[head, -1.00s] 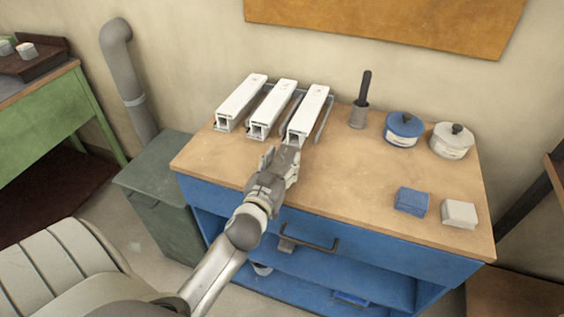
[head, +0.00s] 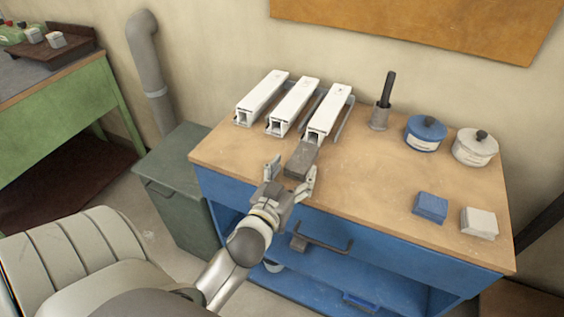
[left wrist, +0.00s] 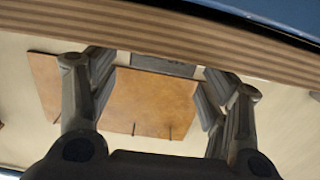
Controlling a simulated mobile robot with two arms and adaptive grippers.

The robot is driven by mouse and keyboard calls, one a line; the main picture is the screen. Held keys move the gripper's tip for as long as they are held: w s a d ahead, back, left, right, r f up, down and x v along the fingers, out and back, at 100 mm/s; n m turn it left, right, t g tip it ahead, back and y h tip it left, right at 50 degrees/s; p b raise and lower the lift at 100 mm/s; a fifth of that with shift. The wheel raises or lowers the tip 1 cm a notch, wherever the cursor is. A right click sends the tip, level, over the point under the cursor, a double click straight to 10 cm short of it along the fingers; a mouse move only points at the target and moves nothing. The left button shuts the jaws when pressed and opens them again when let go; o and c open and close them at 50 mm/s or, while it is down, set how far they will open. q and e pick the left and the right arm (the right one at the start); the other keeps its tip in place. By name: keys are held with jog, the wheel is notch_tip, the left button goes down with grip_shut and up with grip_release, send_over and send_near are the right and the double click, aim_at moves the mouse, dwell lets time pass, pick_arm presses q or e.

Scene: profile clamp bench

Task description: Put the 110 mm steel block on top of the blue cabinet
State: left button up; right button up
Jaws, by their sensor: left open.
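The dark grey steel block (head: 301,160) lies on the wooden top (head: 400,180) of the blue cabinet (head: 380,242), in front of the right one of three white profiles (head: 328,114). I cannot tell whether its far end touches the profile. My left gripper (head: 292,174) is open at the cabinet's front edge, its fingers apart at the near end of the block. In the left wrist view a grey face, apparently the block (left wrist: 163,65), shows between the open fingers (left wrist: 160,100). My right gripper is out of view.
A grey holder (head: 378,118) with a dark handle, a blue pot (head: 425,134), a white pot (head: 474,148), a blue block (head: 430,207) and a white block (head: 479,223) stand to the right. A dark green cabinet (head: 180,185) stands left. The top's middle right is clear.

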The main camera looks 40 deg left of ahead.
pick_arm(q)
jog(key=v, duration=0.7)
jog(key=shift+b, duration=0.45)
